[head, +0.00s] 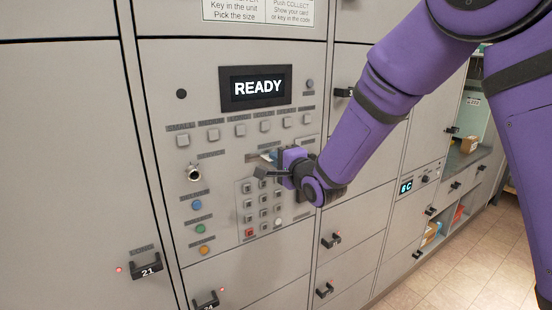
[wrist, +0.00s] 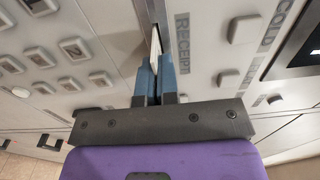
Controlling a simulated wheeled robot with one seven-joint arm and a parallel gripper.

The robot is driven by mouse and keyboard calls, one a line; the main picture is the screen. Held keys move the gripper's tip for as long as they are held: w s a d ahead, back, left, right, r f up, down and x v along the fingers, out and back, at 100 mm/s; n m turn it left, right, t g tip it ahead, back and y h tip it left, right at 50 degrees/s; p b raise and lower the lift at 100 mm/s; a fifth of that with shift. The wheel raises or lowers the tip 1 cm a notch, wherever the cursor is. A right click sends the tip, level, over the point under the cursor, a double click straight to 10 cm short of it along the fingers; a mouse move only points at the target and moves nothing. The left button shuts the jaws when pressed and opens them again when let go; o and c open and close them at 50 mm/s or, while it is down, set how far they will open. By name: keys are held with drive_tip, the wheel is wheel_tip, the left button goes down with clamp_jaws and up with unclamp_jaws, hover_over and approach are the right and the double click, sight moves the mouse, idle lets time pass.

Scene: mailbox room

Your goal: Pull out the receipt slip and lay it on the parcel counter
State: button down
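The receipt slip (wrist: 155,44) is a thin white strip at a slot beside the RECEIPT label in the wrist view. My gripper (wrist: 157,62) has its two blue fingers close together at the slot, with the slip's outer end between their tips. In the head view my gripper (head: 272,158) is against the grey panel, below the READY screen and above the keypad, and it mostly hides the slip. A counter (head: 462,164) shows in a lit recess at the far right, with a brown box (head: 469,145) on it.
The panel carries a keypad (head: 263,208), a row of square buttons and a keyhole (head: 194,173). Locker handles, such as number 21 (head: 147,270), stick out around it. Small parcels (head: 431,233) sit in low open bays. The tiled floor (head: 470,265) at right looks clear.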

drive_tip(key=v, duration=0.8)
idle(0.9)
drive_tip(key=shift+d, duration=0.15)
